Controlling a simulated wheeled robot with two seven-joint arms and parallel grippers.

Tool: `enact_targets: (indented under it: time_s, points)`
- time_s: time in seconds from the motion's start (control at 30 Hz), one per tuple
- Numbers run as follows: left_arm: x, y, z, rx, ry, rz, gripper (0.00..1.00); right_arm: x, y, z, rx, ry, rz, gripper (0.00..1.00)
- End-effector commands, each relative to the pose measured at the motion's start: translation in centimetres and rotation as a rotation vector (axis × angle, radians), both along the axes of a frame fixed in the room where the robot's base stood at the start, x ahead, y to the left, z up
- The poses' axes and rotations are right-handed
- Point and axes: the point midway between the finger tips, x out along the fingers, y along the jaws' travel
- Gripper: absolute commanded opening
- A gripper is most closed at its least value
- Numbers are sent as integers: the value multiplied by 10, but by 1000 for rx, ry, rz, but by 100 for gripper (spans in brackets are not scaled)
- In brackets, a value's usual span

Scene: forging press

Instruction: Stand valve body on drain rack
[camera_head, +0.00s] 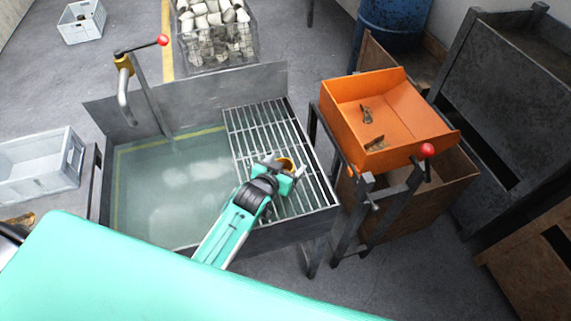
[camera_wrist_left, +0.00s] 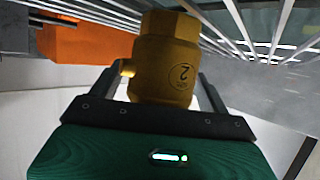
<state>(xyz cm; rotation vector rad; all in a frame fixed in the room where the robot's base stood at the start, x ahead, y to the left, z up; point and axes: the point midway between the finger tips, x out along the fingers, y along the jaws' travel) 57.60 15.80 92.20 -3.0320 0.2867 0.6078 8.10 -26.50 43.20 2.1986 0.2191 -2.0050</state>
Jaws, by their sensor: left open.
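The valve body (camera_wrist_left: 168,60) is a brass-yellow fitting with a hexagonal end, a small side stub and a "2" marked on it. In the head view only a bit of it (camera_head: 287,163) shows, partly hidden by my left gripper (camera_head: 285,174). The drain rack (camera_head: 255,125) is a grid of metal bars over the right part of the sink. In the left wrist view the valve's hexagonal end meets the rack bars (camera_wrist_left: 240,28), and its body lies between the two open fingers of my left gripper (camera_wrist_left: 160,90). Whether the fingers touch it is unclear. My right gripper does not show.
The water-filled sink (camera_head: 165,190) has a lever tap (camera_head: 125,90) at its back left. An orange tray (camera_head: 395,105) with small parts stands to the right. A grey crate (camera_head: 35,170) is at left; a wire basket (camera_head: 215,40) of parts stands behind.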

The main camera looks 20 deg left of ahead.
Motion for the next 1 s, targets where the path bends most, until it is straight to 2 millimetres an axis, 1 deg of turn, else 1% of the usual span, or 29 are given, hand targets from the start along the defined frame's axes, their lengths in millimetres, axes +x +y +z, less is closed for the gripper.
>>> enact_targets:
  time_s: [0.17, 0.27, 0.37, 0.7, 0.8, 0.9, 1.0]
  points:
    - [0, 0, 4, 0, 0, 0, 78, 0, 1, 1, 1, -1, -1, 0]
    - [-9, 2, 5, 0, 1, 0, 78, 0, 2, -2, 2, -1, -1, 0]
    - [-23, 5, 10, 1, 0, 0, 78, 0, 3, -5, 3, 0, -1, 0]
    - [-82, 16, 35, 1, 1, 0, 78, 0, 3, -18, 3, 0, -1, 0]
    - [-95, 18, 41, 1, 0, 0, 78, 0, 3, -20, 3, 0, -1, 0]
    - [-103, 20, 45, 0, 1, 0, 78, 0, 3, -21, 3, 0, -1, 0]
    - [-107, 20, 48, 0, 0, 0, 78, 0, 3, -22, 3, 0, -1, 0]
